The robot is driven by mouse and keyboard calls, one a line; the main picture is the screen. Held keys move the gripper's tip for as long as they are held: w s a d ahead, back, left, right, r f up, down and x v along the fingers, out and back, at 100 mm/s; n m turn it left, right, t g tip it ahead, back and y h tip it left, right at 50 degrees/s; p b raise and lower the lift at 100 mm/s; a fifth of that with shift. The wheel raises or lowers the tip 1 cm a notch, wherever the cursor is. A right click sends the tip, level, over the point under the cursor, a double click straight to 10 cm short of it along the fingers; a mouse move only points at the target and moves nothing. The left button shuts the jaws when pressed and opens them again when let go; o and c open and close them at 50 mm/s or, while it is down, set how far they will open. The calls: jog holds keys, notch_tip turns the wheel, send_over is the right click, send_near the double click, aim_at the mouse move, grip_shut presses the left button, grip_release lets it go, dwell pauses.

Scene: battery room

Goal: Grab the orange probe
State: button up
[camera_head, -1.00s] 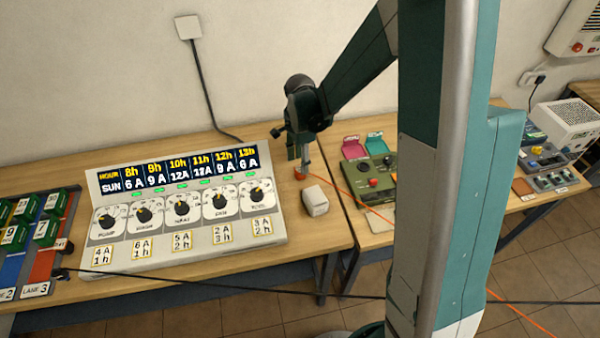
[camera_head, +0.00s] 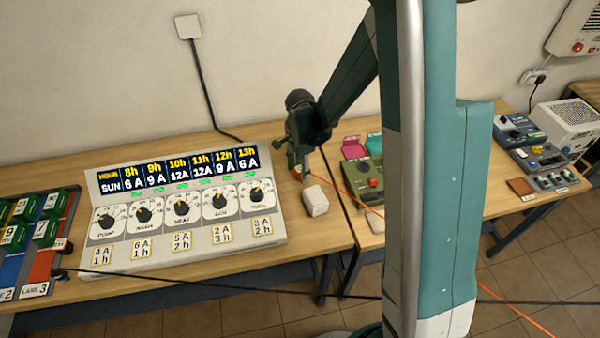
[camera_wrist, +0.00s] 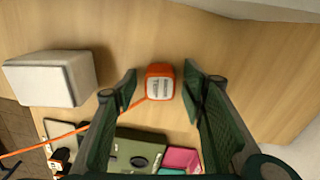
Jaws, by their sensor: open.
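The orange probe (camera_wrist: 159,71) is a small block with a pale label on its top and an orange cable running from it. In the wrist view it lies on the wooden table, between and a little beyond my open fingers. My gripper (camera_wrist: 160,91) is open and empty, with a gap on each side of the probe. In the head view the probe (camera_head: 293,174) is partly hidden behind my gripper (camera_head: 304,176), which hangs just above it at the table's right end.
A white box (camera_head: 315,201) stands close by, left of my fingers in the wrist view. A green device (camera_head: 366,182) with a red knob is on the adjoining table. The dial panel (camera_head: 270,222) stands to the left. Bare wood surrounds the probe.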

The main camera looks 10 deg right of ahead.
aim_at(300, 168)
jog(key=c, duration=0.9)
jog(key=shift+c, duration=0.2)
jog(key=shift+r, duration=0.1)
jog(key=shift+r+p, duration=0.3)
jog(key=shift+r, duration=4.6)
